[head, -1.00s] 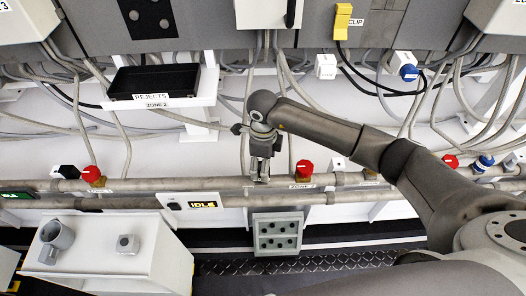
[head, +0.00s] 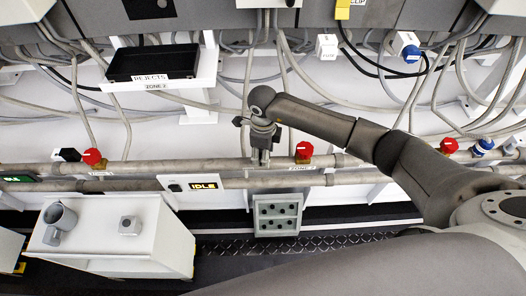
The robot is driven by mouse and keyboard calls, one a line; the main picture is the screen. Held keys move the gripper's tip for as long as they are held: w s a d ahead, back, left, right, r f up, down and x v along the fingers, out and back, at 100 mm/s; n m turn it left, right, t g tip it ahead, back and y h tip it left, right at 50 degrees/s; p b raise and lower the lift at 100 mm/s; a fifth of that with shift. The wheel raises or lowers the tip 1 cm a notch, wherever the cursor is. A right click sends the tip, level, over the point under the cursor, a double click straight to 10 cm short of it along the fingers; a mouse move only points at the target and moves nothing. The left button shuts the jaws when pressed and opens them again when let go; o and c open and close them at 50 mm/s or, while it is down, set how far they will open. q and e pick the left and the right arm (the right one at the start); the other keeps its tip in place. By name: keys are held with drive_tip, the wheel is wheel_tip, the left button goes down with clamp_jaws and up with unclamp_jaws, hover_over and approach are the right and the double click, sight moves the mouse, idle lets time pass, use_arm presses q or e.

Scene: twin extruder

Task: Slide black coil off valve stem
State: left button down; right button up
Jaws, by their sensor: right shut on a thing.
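My right gripper (head: 261,158) points down at the upper grey pipe (head: 215,167), left of a red valve knob (head: 303,151). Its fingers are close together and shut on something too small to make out. A black block-like part (head: 68,155) sits at the pipe on the left, beside another red knob (head: 92,157); I cannot tell whether it is the coil. No other black coil shows clearly, and any stem at my fingertips is hidden. My left gripper is not in view.
A black REJECTS tray (head: 150,62) stands on a white shelf behind, to the left. Cables hang behind the pipes. A blue-capped part (head: 482,147) is at the right.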

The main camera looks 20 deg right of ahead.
drive_tip(key=o, duration=0.4)
drive_tip(key=c, duration=0.6)
drive_tip(key=shift+r+p, duration=1.75)
drive_tip(key=shift+r, duration=0.85)
drive_tip(key=shift+r+p, duration=1.3)
drive_tip(key=shift+r, duration=0.7)
